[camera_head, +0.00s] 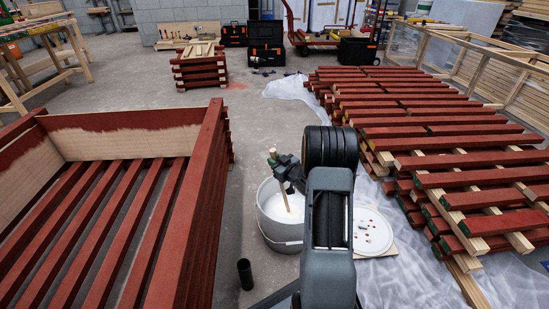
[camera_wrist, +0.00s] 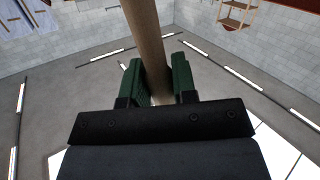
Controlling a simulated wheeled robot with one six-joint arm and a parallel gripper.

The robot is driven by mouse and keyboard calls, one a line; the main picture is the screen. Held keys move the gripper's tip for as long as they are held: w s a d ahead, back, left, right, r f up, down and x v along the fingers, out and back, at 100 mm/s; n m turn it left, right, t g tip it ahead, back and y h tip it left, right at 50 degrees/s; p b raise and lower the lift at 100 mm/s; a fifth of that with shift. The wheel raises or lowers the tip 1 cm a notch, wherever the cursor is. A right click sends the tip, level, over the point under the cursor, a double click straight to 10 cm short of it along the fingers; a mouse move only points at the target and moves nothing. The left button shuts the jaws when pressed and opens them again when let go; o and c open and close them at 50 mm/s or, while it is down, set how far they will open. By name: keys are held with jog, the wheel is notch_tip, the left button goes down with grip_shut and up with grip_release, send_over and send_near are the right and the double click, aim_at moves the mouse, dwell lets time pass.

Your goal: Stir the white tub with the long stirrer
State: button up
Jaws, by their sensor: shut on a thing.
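The white tub (camera_head: 263,232) stands on the floor in the middle of the head view, open at the top, with white contents inside. My gripper (camera_head: 283,169) is at the stirrer's upper part, above the tub. In the wrist view, the green fingers of my gripper (camera_wrist: 161,85) are shut on the stirrer (camera_wrist: 147,35), one on each side.
A round white lid (camera_head: 373,232) with red spots lies right of the tub. Stacked red battens (camera_head: 455,160) fill the right, and a red slatted frame (camera_head: 190,220) stands left. A small dark cylinder (camera_head: 245,274) stands in front of the tub.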

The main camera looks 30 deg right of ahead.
jog(key=shift+s+d+f, duration=0.1)
jog(key=shift+d+f, duration=0.1)
jog(key=shift+f, duration=0.75)
jog(key=shift+s+d+f, duration=0.1)
jog(key=shift+d+f, duration=0.05)
jog(key=shift+f, duration=0.9)
jog(key=shift+s+d, duration=0.1)
jog(key=shift+d, duration=0.05)
